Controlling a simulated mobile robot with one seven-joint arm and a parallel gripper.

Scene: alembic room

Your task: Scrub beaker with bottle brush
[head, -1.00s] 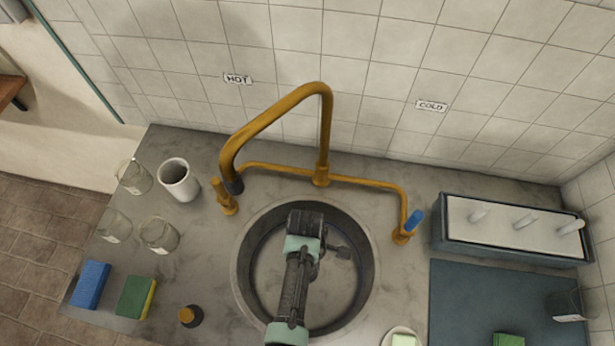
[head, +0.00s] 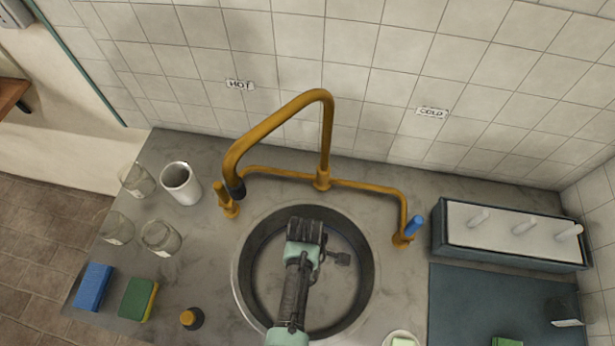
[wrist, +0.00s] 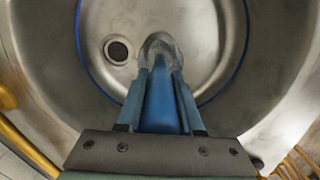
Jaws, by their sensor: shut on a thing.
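My gripper (wrist: 160,75) points down into the round steel sink (wrist: 215,45). Its two blue fingers are shut on a blue shaft with a rounded grey end past the fingertips. This looks like the bottle brush (wrist: 160,48), but its head is blurred. In the head view my arm hides the fingers and the held thing. Glass beakers stand on the counter at the left: one (head: 137,180) at the back, one (head: 117,228) at the far left and one (head: 161,237) nearer the sink. I see no beaker in the sink.
A brass tap (head: 325,140) arches behind the sink. A pegged rack (head: 511,262) and a blue-grey mat (head: 475,295) lie right.

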